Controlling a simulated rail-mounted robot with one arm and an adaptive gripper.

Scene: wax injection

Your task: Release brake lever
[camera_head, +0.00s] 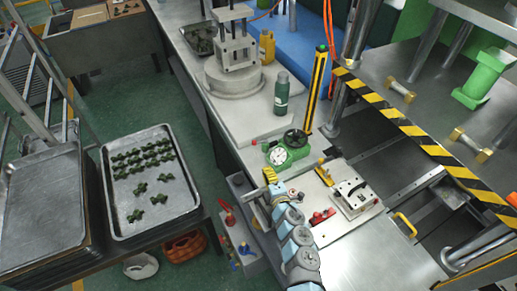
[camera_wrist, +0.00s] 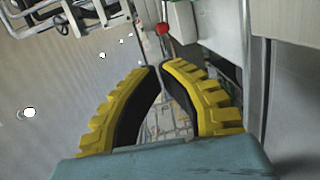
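A lever with a red ball knob (camera_wrist: 162,28) shows at the top middle of the wrist view, on a thin stem. I take it to be the brake lever, but no label shows. My gripper (camera_wrist: 160,67) points toward it, with its yellow, black-lined fingertips almost meeting and nothing seen between them. The knob is beyond the tips, apart from them in the picture; the distance is unclear.
A green unit with a round dial (camera_head: 278,156) and handwheel is close to my gripper. A dark green bottle (camera_head: 281,94) stands behind. A metal mould (camera_head: 354,196) and a red part (camera_head: 321,216) lie on the bench. A tray (camera_head: 176,213) of green pieces is at left.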

